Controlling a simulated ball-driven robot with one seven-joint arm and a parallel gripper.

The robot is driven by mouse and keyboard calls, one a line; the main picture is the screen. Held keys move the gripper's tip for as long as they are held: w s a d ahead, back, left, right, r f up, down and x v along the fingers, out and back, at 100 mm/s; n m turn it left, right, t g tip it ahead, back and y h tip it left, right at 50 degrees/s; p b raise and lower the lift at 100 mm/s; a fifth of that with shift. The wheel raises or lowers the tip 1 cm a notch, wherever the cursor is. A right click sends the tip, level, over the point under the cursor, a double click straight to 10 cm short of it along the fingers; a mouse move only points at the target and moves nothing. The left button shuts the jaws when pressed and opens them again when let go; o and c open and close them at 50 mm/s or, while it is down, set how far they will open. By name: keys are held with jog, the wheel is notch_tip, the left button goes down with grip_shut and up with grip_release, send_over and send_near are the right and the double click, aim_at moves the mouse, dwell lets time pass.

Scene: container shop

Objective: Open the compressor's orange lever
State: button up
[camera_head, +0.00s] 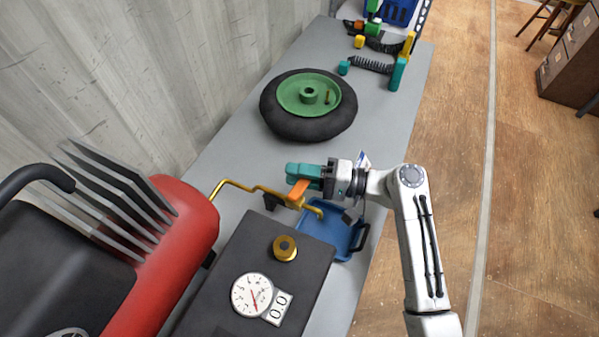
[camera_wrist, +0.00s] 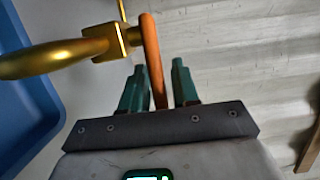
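The orange lever (camera_head: 297,190) sits on the brass valve and pipe (camera_head: 262,189) beside the compressor's dark box (camera_head: 262,265). In the wrist view the lever (camera_wrist: 151,55) runs from the brass fitting (camera_wrist: 100,42) down between my two teal fingers. My gripper (camera_head: 290,170) is at the lever, coming from the right. In the wrist view my gripper (camera_wrist: 158,72) is open, with a finger on either side of the lever and narrow gaps beside it. I cannot tell whether either finger touches the lever.
The red compressor tank (camera_head: 187,235) stands at lower left, and a gauge (camera_head: 252,295) lies on the dark box. A blue tray (camera_head: 333,232) is below my gripper. A green-hubbed wheel (camera_head: 308,104) lies behind on the grey table (camera_head: 235,145).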

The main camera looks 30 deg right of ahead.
grip_shut()
dwell(0.4)
jog(key=shift+s+d+r+m+t+h+p, duration=0.1)
jog(key=shift+s+m+t+h+p, duration=0.2)
jog(key=shift+m+t+h+p, duration=0.5)
jog(key=shift+s+d+m+t+h, duration=0.2)
jog(key=shift+d+m+t+h, duration=0.15)
jog(key=shift+m+t+h, duration=0.45)
jog(key=shift+o, duration=0.9)
grip_release()
jog(key=b+v, duration=0.2)
jog(key=v, duration=0.8)
jog(key=shift+s+d, duration=0.2)
jog(key=shift+s, duration=0.2)
